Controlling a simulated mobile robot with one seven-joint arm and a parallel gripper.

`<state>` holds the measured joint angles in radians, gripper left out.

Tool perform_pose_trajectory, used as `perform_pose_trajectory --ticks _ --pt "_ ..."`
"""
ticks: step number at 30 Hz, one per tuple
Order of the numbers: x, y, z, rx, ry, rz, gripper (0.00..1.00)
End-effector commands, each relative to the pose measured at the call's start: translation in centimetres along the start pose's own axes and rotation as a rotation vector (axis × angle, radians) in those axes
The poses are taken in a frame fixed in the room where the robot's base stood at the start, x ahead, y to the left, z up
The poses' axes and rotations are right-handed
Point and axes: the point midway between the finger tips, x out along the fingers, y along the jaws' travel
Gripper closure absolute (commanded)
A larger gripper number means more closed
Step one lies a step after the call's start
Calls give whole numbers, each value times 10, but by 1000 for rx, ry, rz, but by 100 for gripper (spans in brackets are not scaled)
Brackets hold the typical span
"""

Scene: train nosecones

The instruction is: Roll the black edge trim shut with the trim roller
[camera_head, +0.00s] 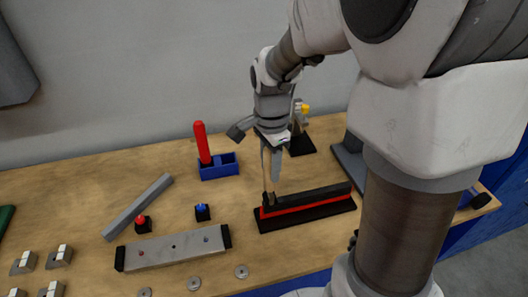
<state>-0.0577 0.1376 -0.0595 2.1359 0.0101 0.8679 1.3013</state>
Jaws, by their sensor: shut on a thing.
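The black edge trim (315,194) runs as a dark strip along the top of a red strip, on a black base (305,219) at the table's middle right. My gripper (271,165) points down above the left end of this strip. It is shut on a slim tool, which I take to be the trim roller (268,198). The tool's dark lower end is at the trim's left end; I cannot tell whether it touches. The fingers hide most of its handle. How far the trim is closed is too small to tell.
A blue holder (219,171) with a red-handled tool (202,142) stands left of my gripper. A yellow-topped item (302,108) stands behind it. A grey bar (138,206), a grey plate with black ends (174,248) and several washers lie left and in front.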

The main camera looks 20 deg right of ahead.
Motion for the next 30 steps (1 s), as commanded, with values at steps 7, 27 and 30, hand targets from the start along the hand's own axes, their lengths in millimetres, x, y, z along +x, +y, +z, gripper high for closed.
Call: perform_pose_trajectory --ticks 7,27,30 --pt "0 1 -4 1 0 0 100" --pt "0 7 -27 0 0 0 100" --pt "1 7 -27 0 0 0 100"
